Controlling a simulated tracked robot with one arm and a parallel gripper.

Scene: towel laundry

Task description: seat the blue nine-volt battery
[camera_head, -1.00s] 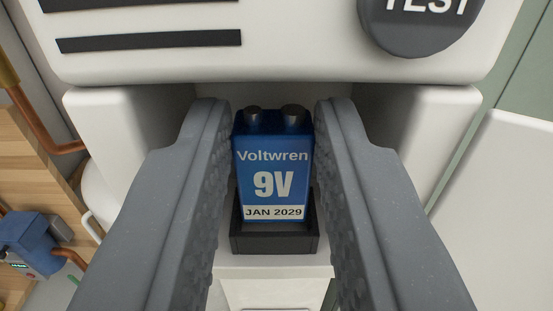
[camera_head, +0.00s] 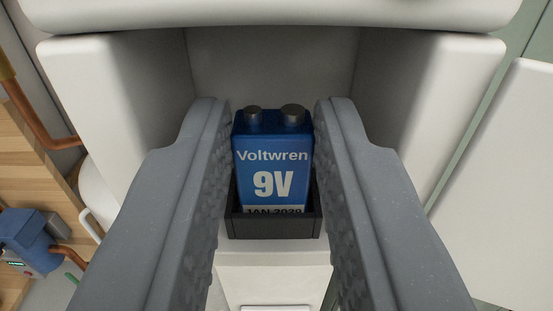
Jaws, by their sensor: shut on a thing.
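The blue nine-volt battery (camera_head: 273,170) stands upright with its two metal terminals on top and its "Voltwren 9V" label towards me. My gripper (camera_head: 273,140) is shut on it, with a grey ridged finger on each side. The battery's lower end is inside a small black holder (camera_head: 273,227). The holder's front wall hides part of the date strip. The battery's base is hidden, so I cannot tell whether it touches the bottom.
The holder sits in a recess of a white housing, between a left wall (camera_head: 120,100) and a right wall (camera_head: 435,100). A white upper part (camera_head: 270,14) overhangs it. A blue device with copper pipe (camera_head: 32,240) lies at the left.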

